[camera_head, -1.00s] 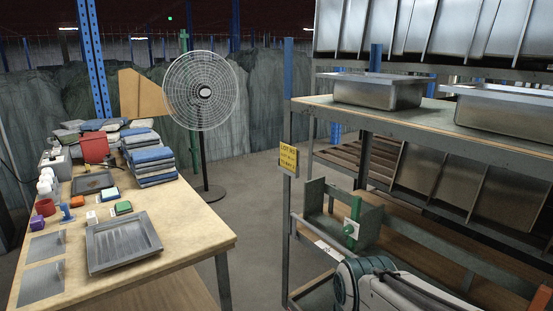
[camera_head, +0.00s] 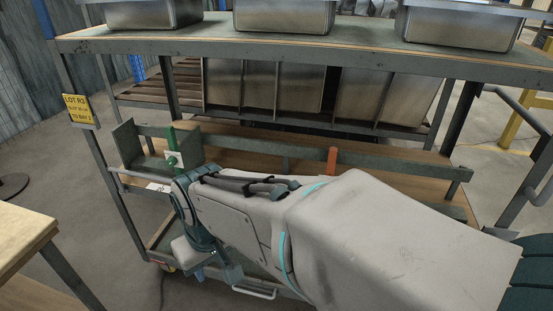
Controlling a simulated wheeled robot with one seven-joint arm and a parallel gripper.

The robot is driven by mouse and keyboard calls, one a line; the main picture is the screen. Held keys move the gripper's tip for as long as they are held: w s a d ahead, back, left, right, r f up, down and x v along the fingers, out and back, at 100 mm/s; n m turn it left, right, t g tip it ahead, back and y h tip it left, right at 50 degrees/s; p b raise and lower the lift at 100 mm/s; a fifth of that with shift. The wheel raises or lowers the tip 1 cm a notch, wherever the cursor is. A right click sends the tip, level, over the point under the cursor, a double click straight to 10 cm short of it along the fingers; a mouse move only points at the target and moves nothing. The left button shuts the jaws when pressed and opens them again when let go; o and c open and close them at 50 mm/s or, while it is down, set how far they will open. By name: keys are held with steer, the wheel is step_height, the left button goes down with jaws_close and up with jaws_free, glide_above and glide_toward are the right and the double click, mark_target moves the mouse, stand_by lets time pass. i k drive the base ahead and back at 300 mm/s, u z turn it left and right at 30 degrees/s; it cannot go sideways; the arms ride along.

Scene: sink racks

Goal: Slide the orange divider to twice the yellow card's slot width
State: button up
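The orange divider (camera_head: 332,160) stands upright on the long grey-green rail (camera_head: 400,163) of the rack, right of the middle. A green divider (camera_head: 172,142) with a white plate and green knob stands near the rail's left end. The yellow card (camera_head: 77,109) hangs on the rack's left post; its first line reads LOT R3, and the smaller lines are hard to read. My arm lies in front of the rack, below the rail. Its far end (camera_head: 205,255) points down at lower left, apart from the orange divider. The gripper's fingers cannot be made out clearly.
An upper shelf (camera_head: 220,43) with several metal pans overhangs the rail. Metal panels stand on another rack behind. A wooden table corner (camera_head: 25,240) is at lower left. My arm covers the rack's lower right front. Bare floor shows between table and rack.

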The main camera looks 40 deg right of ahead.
mark_target(331, 162)
steer(key=z, duration=3.15)
steer(key=k, duration=0.65)
steer(key=u, duration=0.3)
steer(key=i, duration=0.45)
